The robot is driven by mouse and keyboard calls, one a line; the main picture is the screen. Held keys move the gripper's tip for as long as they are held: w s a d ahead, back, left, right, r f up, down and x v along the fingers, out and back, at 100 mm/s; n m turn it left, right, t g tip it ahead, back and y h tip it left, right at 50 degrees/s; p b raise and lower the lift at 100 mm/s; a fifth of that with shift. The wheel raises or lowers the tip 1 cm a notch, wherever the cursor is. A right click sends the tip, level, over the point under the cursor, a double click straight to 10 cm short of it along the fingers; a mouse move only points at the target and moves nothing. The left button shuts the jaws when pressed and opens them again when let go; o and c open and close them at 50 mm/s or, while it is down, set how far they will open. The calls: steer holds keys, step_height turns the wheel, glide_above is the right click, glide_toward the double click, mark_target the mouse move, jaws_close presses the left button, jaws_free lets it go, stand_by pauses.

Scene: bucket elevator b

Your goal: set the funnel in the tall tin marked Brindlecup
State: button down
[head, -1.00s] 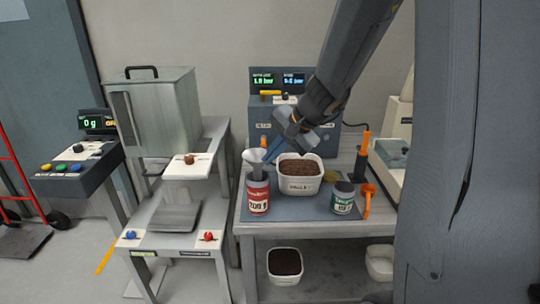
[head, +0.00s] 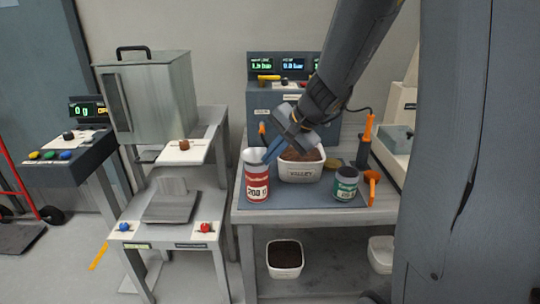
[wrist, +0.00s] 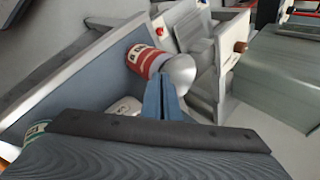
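The tall red and white tin (head: 257,187), marked 200 g, stands upright at the left front of the blue mat; its name is too small to read. The pale grey funnel (head: 255,155) sits mouth up at the tin's top, its spout hidden inside. My gripper (head: 269,155) reaches down from the right, its blue fingers at the funnel's rim. In the wrist view the fingers (wrist: 162,84) are close together on the rim of the funnel (wrist: 181,72), with the red tin (wrist: 147,60) directly beyond it.
A white tub (head: 301,172) of brown grounds stands right of the tall tin. A shorter green tin (head: 346,183) and an orange-handled scoop (head: 372,184) are at the mat's right. A machine with displays (head: 290,105) stands behind.

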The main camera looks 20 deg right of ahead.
steer(key=c, duration=2)
jaws_free()
steer(key=shift+r, duration=0.1)
step_height(320, 180, up, 8)
steer(key=p, duration=0.6)
steer(key=s+a+f+n+g+h, duration=0.1)
steer(key=s+f+n, duration=0.2)
steer(key=s, duration=0.4)
steer(key=s+a+f+n+g+h, duration=0.1)
steer(key=s+f+n+g+h, duration=0.1)
steer(key=s, duration=0.5)
steer(key=s+a+f+n+g+h, duration=0.1)
steer(key=s+f+n, duration=0.3)
steer(key=s, duration=0.3)
steer(key=shift+f+n+g, duration=0.2)
steer(key=shift+n+g, duration=0.1)
steer(key=shift+n, duration=0.6)
